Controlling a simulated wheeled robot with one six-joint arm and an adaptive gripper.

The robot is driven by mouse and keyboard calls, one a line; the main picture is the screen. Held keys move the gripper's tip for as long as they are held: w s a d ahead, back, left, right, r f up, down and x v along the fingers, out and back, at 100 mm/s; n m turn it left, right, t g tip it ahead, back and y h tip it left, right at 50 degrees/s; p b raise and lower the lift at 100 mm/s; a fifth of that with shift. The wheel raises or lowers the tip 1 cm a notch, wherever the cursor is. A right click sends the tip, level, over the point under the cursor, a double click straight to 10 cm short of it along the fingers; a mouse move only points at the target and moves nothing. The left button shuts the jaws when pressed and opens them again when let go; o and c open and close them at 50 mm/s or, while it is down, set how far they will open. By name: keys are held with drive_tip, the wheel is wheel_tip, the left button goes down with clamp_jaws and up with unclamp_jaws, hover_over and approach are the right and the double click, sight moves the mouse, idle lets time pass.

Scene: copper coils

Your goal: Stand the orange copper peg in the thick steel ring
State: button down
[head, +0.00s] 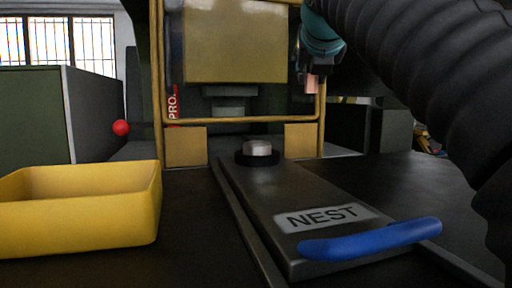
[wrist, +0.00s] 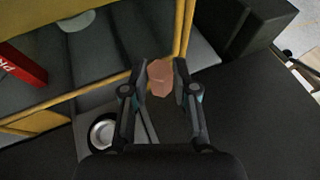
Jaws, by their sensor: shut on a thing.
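The orange copper peg (wrist: 160,80) is between the two fingers of my gripper (wrist: 160,71) in the wrist view. My gripper is shut on it. In the head view the peg (head: 312,85) shows as a small copper patch under my gripper (head: 313,76), high up beside the right post of the yellow frame. The thick steel ring (head: 257,147) sits in a dark round seat on the grey slide. In the wrist view the ring (wrist: 103,133) is at lower left, with its opening visible. The peg is apart from the ring, above and to its right in the head view.
The dark slide has a NEST label (head: 325,217) and a blue handle (head: 370,239). A yellow frame (head: 322,125) with a yellow upper block (head: 235,45) stands behind the ring. A yellow bin (head: 80,225) is at left. A red ball (head: 121,128) shows beyond it.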

drive_tip(key=s+a+f, duration=0.1)
drive_tip(key=a+f, duration=0.1)
drive_tip(key=a, duration=0.1)
drive_tip(key=s+a+f, duration=0.1)
drive_tip(key=a+f, duration=0.1)
drive_tip(key=a, duration=0.2)
drive_tip(key=s+a+f+b, duration=0.1)
drive_tip(key=a+f, duration=0.2)
drive_tip(key=a, duration=0.1)
drive_tip(key=shift+f+b, duration=0.6)
drive_tip(key=shift+f, duration=1.35)
drive_tip(key=shift+f, duration=0.3)
drive_tip(key=c, duration=0.9)
unclamp_jaws()
